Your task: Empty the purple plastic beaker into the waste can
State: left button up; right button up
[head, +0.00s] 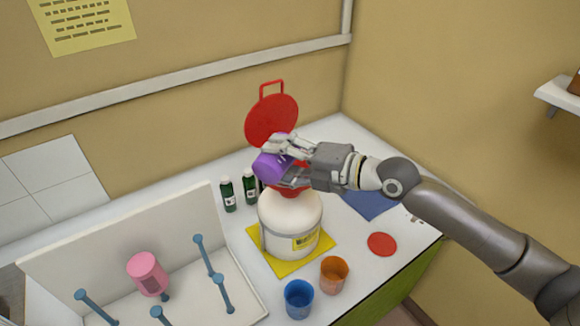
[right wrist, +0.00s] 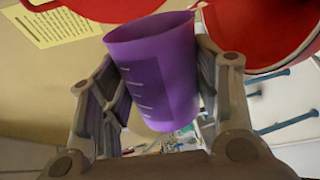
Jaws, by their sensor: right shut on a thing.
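The purple plastic beaker (head: 270,166) is held in my right gripper (head: 288,163) above the waste can. It is tilted well over on its side in the head view. The right wrist view shows the beaker (right wrist: 155,75) between both fingers (right wrist: 160,100); its contents cannot be seen. The waste can (head: 290,222) is a white round container with a yellow label and a red funnel-like top. Its red lid (head: 271,120) stands open behind the beaker. My left gripper is not in view.
The can stands on a yellow mat (head: 262,262). A blue beaker (head: 299,299) and an orange beaker (head: 334,274) stand in front. Dark bottles (head: 228,194) stand left of the can. A white rack (head: 235,290) with blue pegs holds a pink beaker (head: 147,273).

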jog(key=shift+w+r+m+b, duration=0.15)
jog(key=shift+m+b, duration=0.15)
jog(key=shift+b, duration=0.2)
jog(key=shift+b, duration=0.35)
jog(key=shift+d+f, duration=0.1)
jog(key=shift+f, duration=0.1)
